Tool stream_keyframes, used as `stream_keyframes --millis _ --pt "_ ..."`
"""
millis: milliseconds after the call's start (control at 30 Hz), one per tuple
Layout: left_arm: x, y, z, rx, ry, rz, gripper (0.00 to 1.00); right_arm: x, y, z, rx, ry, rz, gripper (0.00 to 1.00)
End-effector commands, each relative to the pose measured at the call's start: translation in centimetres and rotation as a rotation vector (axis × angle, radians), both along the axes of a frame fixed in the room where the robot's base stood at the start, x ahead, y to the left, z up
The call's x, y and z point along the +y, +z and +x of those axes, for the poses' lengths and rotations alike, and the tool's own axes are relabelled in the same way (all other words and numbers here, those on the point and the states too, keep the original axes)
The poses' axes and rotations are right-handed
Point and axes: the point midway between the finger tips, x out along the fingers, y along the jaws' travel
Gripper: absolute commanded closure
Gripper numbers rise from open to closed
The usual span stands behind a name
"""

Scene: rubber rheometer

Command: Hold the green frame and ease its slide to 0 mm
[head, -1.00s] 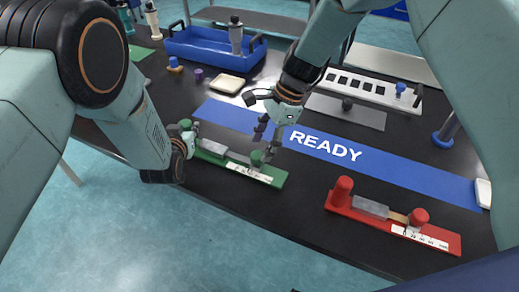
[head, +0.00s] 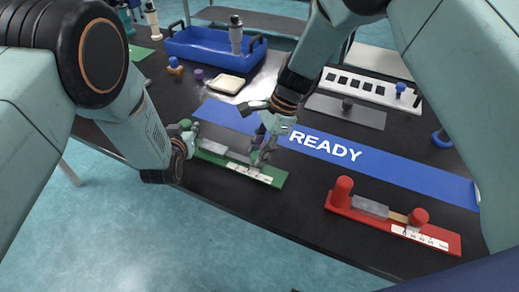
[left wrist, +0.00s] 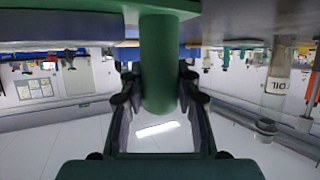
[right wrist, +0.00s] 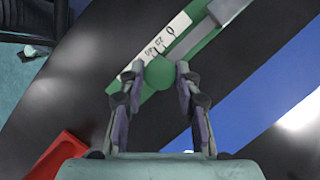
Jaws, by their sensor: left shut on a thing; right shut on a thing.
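The green frame (head: 268,178) lies on the black table, with a grey block (head: 213,147) and a white scale strip (head: 246,170) on it. My left gripper (head: 187,140) is shut on the fixed green post at its left end; the post (left wrist: 158,65) stands between the fingers in the left wrist view. My right gripper (head: 259,156) is shut on the slide's green knob, mostly hidden in the head view. In the right wrist view the knob (right wrist: 160,73) sits between the fingertips, beside the scale strip (right wrist: 168,36). The slide's exact reading cannot be told.
A red frame (head: 345,207) of the same kind lies to the right. A blue mat marked READY (head: 385,164) runs behind both frames. A blue tray (head: 200,50) and a cream dish (head: 226,83) are farther back. The table's front edge is close to the green frame.

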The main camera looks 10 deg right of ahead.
Motion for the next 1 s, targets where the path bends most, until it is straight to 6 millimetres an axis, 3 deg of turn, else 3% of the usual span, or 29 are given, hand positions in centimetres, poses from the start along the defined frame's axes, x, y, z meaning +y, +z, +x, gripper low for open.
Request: stream_keyframes --millis 233,600,1000 --pt "0.0 0.1 0.0 -0.001 0.000 0.000 1.00 0.0 0.0 0.0 0.000 0.000 0.000 1.00" --pt "0.0 0.1 0.0 -0.001 0.000 0.000 1.00 0.1 0.0 0.1 -0.001 0.001 0.000 1.00" --pt "-0.1 0.0 0.0 -0.001 -0.002 0.000 1.00 2.9 0.0 2.2 -0.002 -0.002 -0.001 1.00"
